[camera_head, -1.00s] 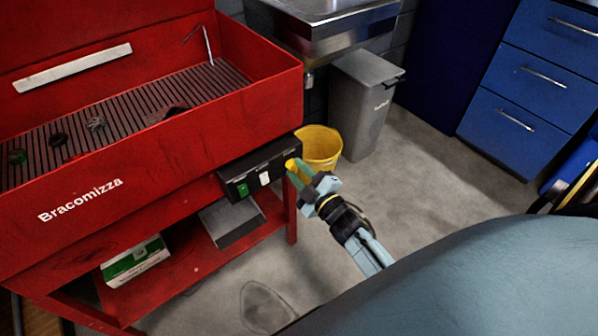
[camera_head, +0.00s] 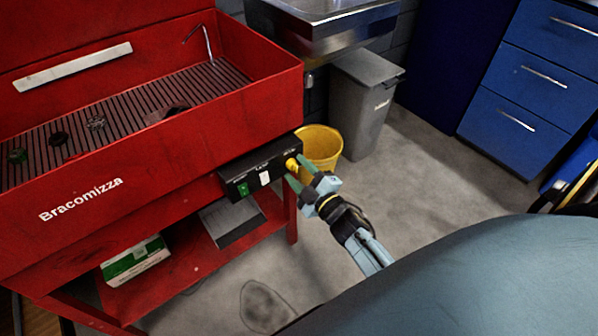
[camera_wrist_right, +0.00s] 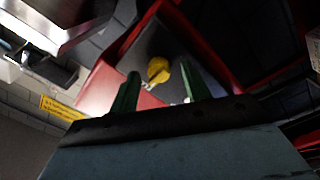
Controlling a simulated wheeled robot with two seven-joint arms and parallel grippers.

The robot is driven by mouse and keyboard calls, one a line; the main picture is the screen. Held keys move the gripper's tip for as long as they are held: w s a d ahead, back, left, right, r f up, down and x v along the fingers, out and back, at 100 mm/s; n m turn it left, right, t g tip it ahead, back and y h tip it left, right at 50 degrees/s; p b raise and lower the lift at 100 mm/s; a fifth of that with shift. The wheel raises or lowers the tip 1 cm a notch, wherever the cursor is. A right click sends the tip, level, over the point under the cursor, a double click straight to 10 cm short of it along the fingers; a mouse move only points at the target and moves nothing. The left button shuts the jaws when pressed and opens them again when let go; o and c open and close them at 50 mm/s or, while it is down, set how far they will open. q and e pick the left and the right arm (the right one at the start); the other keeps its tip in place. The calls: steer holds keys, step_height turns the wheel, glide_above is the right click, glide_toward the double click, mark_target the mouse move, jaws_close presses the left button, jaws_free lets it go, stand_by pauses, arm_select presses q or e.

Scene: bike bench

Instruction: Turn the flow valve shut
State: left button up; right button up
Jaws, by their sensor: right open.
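The flow valve is a yellow knob (camera_head: 292,165) at the right end of the black control panel (camera_head: 258,170) on the front of the red parts washer. My right gripper (camera_head: 300,172) is open in front of the panel, with its green fingers close to the knob. In the right wrist view, the yellow knob (camera_wrist_right: 158,70) lies beyond the gap between the two spread green fingers (camera_wrist_right: 160,90). I cannot tell whether a finger touches it. My left gripper is not in view.
The red parts washer (camera_head: 200,150) has a slatted basin with small parts in it. A yellow bucket (camera_head: 322,148) stands just behind the panel's right end, beside a grey bin (camera_head: 362,105). A lower shelf holds a green and white box (camera_head: 136,262).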

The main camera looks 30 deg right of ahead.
steer(key=shift+s, duration=0.25)
steer(key=shift+s+d+p, duration=0.1)
steer(key=shift+s+p, duration=0.35)
steer(key=shift+s, duration=0.65)
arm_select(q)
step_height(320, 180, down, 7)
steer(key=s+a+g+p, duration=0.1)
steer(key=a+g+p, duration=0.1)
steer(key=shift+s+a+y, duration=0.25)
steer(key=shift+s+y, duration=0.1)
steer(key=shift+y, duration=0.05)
arm_select(e)
steer(key=s, duration=1)
steer(key=shift+s+d+f, duration=0.3)
steer(key=shift+s+f, duration=0.05)
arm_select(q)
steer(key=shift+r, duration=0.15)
